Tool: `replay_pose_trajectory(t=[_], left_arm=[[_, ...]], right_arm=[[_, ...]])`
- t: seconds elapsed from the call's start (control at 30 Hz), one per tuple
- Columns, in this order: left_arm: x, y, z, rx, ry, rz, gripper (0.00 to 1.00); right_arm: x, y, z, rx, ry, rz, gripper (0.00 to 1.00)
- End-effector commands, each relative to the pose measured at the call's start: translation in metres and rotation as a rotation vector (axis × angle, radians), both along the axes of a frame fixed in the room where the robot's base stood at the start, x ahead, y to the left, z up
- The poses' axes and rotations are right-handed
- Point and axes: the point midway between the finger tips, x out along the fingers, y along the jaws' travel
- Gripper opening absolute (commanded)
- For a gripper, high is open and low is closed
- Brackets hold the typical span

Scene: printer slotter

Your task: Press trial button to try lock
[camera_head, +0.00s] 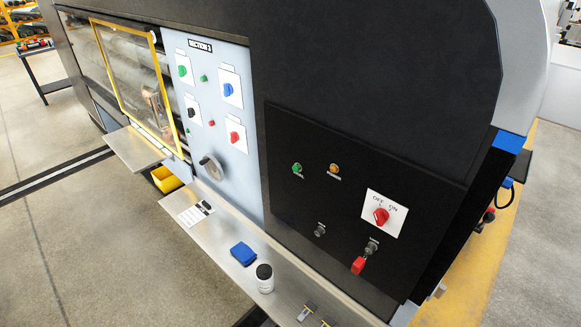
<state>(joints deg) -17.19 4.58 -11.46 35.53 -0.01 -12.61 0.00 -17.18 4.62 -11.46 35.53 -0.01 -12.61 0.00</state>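The black control panel (290,125) is on the right part of the machine front. It carries a green light or button (297,168), an orange one (333,169), a dark round button (320,230) and a red OFF/ON switch (381,216) on a white plate. The small labels are too blurred to read, so I cannot tell which button is the trial button. Neither of my grippers shows clearly in the head view.
A grey SECTION 2 panel (215,140) with several knobs stands left. A yellow-framed window (122,24) is upper left.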

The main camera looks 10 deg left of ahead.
Motion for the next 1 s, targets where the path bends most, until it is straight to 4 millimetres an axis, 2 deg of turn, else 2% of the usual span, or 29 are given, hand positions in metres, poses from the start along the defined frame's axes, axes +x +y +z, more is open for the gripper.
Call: replay_pose_trajectory(t=[0.47, 0.67, 1.0], left_arm=[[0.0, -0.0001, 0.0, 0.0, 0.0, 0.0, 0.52], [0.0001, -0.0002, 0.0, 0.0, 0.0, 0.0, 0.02], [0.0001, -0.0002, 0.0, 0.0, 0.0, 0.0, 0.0]], right_arm=[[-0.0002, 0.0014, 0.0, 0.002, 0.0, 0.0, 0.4], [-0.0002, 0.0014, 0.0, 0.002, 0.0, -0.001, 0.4], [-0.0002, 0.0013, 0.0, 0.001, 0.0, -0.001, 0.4]])
